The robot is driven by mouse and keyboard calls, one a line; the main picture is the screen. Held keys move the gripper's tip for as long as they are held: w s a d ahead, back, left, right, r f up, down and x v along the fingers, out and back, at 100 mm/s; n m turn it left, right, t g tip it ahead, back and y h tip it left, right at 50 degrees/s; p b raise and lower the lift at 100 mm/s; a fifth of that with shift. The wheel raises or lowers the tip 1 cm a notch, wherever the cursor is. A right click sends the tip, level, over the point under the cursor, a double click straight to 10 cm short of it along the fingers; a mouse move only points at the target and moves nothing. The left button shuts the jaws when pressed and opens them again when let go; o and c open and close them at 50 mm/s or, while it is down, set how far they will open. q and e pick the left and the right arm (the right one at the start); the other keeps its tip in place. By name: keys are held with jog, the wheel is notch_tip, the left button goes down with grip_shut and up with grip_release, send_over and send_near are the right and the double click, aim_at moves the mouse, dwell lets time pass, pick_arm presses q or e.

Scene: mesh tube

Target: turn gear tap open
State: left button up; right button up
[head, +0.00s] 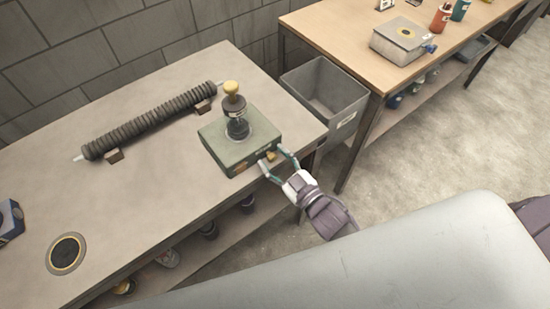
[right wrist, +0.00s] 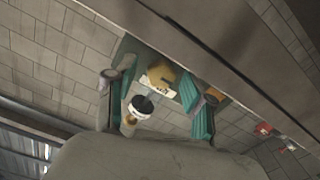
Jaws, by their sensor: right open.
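A green box (head: 240,142) stands near the right front corner of the grey bench. A dark vessel with a yellow top (head: 236,112) stands upright on it. A small brass-yellow tap (head: 271,156) sits at the box's front face. My right gripper (head: 270,159) is open at that face, with one teal finger on each side of the tap. In the right wrist view, a yellow knob (right wrist: 172,76), apparently the tap, shows between the spread fingers (right wrist: 152,88). I cannot tell whether either finger touches it. The tap's setting cannot be made out. My left gripper is out of view.
A dark ribbed tube (head: 150,121) lies on supports at the back of the bench. A round dark disc (head: 66,253) and a blue box (head: 11,220) are at left. A grey bin (head: 325,92) stands between the benches. A grey box (head: 402,41) sits on the wooden table.

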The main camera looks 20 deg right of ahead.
jog(key=v, duration=1.2)
jog(key=s+d+f+m+g+h, duration=0.1)
jog(key=s+d+f+g+h, duration=0.15)
jog(key=f, duration=0.75)
jog(key=s+d+f+m+g+h, duration=0.1)
jog(key=s+f+g, duration=0.2)
jog(key=f, duration=0.7)
jog(key=s+d+f+m+g+h, duration=0.1)
jog(key=s+f+g, duration=0.15)
jog(key=f, duration=0.75)
jog(key=s+d+f+m+g+h, duration=0.1)
jog(key=s+f+g, duration=0.3)
jog(key=s+f, duration=0.3)
jog(key=s+f+g, duration=0.4)
jog(key=s+f, duration=0.3)
jog(key=s, duration=0.4)
jog(key=shift+s+d+m+h, duration=0.15)
jog(key=shift+d+m+h, duration=0.2)
jog(key=shift+d+m, duration=0.05)
